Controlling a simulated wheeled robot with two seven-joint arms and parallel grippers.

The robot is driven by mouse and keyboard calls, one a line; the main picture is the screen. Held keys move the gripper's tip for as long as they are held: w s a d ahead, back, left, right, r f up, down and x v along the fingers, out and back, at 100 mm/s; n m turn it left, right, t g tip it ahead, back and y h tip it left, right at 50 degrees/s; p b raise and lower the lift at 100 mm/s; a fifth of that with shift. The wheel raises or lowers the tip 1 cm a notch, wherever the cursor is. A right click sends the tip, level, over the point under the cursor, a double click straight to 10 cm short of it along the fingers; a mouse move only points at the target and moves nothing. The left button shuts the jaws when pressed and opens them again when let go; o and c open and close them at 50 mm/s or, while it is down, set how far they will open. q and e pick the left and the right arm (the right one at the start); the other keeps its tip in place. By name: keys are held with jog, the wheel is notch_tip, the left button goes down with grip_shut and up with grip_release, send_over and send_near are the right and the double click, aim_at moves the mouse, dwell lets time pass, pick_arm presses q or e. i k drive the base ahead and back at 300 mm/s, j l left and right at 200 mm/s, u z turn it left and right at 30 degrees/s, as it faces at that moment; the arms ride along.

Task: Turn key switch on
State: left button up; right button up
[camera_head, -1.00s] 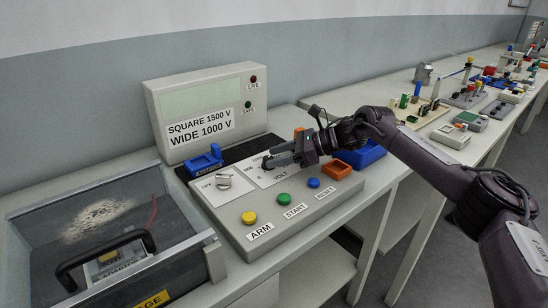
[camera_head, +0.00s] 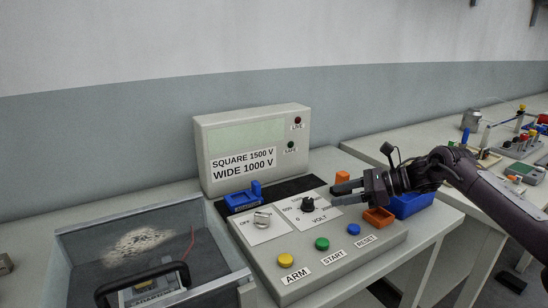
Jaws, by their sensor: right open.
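The key switch (camera_head: 262,218) is a light knob on a white plate with the word OFF at its left, on the sloped grey control panel (camera_head: 300,262). A black VOLT dial (camera_head: 308,204) with a numbered scale is to its right. My right gripper (camera_head: 334,194) is open and empty, its fingers pointing left, just right of the VOLT dial in the picture and apart from the key switch. Yellow ARM (camera_head: 285,260), green START (camera_head: 322,244) and blue RESET (camera_head: 353,229) buttons line the panel's front. My left gripper is not in view.
A box labelled SQUARE 1500 V, WIDE 1000 V (camera_head: 253,145) stands behind the panel. A blue adapter (camera_head: 243,198) sits behind the key switch.

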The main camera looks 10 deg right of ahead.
aim_at(262, 220)
jog(key=k, duration=1)
